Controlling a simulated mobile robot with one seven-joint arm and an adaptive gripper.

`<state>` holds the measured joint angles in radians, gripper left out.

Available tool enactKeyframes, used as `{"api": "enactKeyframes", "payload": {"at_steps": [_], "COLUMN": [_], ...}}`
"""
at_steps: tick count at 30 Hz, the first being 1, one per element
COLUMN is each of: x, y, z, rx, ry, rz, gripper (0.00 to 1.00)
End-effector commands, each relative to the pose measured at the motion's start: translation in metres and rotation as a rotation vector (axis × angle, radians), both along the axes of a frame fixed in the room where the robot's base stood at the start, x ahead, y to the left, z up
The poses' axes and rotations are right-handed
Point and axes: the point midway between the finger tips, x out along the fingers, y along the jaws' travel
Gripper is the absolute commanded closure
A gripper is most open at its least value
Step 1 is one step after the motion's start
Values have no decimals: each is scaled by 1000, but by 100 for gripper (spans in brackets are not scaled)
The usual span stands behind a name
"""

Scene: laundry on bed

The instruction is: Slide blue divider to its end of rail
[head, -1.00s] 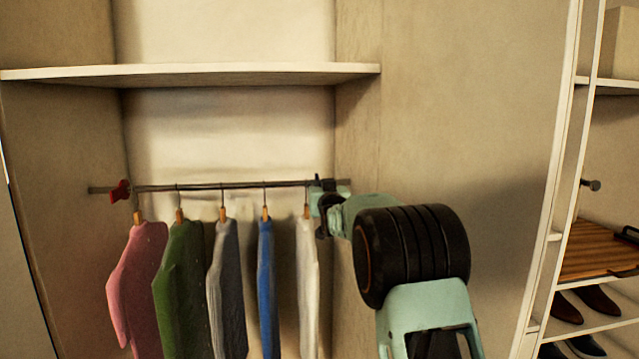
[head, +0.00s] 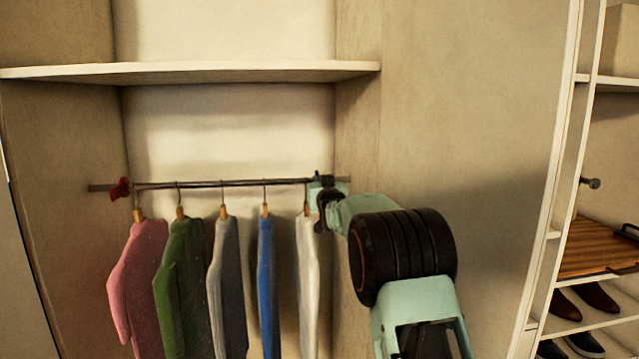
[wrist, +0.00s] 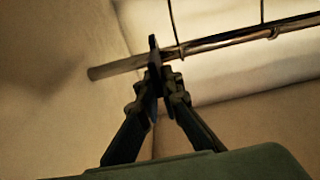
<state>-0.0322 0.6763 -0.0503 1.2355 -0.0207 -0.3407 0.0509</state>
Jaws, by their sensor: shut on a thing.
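The rail (head: 230,183) runs across the closet, and it also crosses the wrist view (wrist: 215,43). My gripper (head: 322,183) is at the rail's right part, beside the white garment's hanger. In the wrist view, my gripper's fingertips (wrist: 156,75) are closed together on the divider (wrist: 153,43), a thin dark piece standing on the rail. Its blue colour is hard to make out, and the fingers hide its lower part. A short bare stretch of rail lies between the divider and the rail end at the wall. A red divider (head: 120,189) sits near the rail's left end.
Several garments hang left of my gripper: pink (head: 138,280), green (head: 180,280), grey (head: 228,285), blue (head: 265,285) and white (head: 308,280). A shelf (head: 200,72) spans above the rail. The closet's side wall (head: 358,120) is close on the right.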

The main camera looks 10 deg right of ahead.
Motion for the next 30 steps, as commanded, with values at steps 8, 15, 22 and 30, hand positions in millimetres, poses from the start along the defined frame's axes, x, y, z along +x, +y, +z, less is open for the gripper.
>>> {"api": "enactKeyframes", "payload": {"at_steps": [8, 15, 22, 30], "x": [0, 0, 0, 0], "y": [-2, -28, -35, -35], "z": [0, -2, 0, 0], "rx": [0, 2, 0, 0], "ry": [0, 0, 0, 1], "rz": [-1, -3, 0, 0], "gripper": [100, 100, 100, 88]}}
